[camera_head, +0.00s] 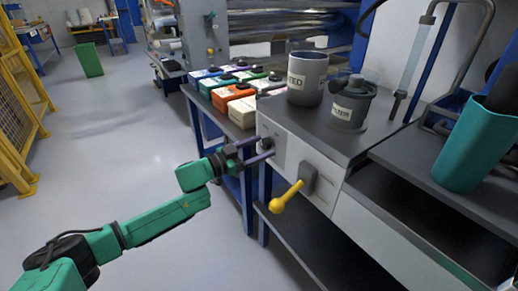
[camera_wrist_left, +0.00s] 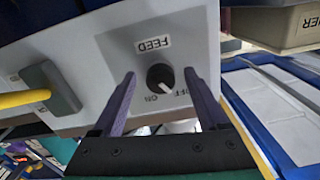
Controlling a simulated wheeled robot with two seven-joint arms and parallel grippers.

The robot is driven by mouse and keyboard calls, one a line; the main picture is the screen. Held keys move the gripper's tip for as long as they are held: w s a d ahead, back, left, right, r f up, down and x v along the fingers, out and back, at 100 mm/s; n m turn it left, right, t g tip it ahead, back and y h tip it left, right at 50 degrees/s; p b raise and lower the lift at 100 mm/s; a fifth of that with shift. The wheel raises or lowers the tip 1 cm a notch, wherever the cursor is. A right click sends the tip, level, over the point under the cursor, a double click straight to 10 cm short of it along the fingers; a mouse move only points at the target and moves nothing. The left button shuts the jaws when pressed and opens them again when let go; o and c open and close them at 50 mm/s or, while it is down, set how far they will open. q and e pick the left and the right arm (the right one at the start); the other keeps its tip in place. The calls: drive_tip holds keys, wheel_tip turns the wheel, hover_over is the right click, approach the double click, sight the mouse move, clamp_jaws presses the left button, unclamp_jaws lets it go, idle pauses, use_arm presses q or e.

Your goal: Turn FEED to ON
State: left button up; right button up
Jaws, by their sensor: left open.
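The FEED knob (camera_wrist_left: 160,77) is a round black dial on the light grey panel (camera_wrist_left: 120,60), under a FEED label (camera_wrist_left: 153,43). The wrist view shows the labels upside down. ON and OFF are printed beside the dial, and its pale mark points towards OFF. In the head view the knob (camera_head: 266,143) is on the front of the grey cabinet. My left gripper (camera_head: 265,148) is open in front of it. In the wrist view the purple fingers (camera_wrist_left: 159,76) stand on either side of the knob, with gaps. My right gripper is not in view.
A yellow-handled lever (camera_head: 290,197) sticks out of the panel right of the knob. A grey FEED pot (camera_head: 307,80) and a lidded pot (camera_head: 350,105) stand on the cabinet top. Several coloured boxes (camera_head: 241,112) sit on the blue-framed table.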

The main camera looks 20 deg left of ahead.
use_arm(q)
clamp_jaws()
